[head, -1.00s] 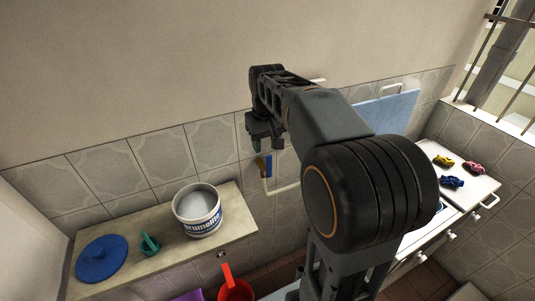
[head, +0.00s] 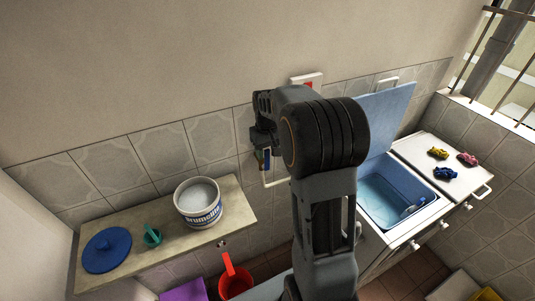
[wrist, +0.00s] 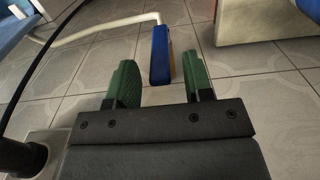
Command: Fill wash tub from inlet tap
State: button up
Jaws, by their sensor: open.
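The wash tub (head: 378,198) is the open blue basin of a white washing machine at right in the head view, its blue lid (head: 386,115) raised against the wall. I cannot tell its water level. A blue lever with a yellowish edge (wrist: 160,55), apparently the inlet tap's handle, is on the tiled wall by a white pipe (wrist: 95,34). My gripper (wrist: 163,84) is open, its green fingers pointing at the lever, which shows between and beyond their tips. In the head view my gripper (head: 262,148) is at the wall, partly hiding the tap.
A red dipper (head: 235,283) is below. Small coloured cloths (head: 439,153) lie on the machine's right top.

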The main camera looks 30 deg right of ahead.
jog(key=shift+f, duration=1)
grip_shut()
jog(key=shift+d, duration=0.1)
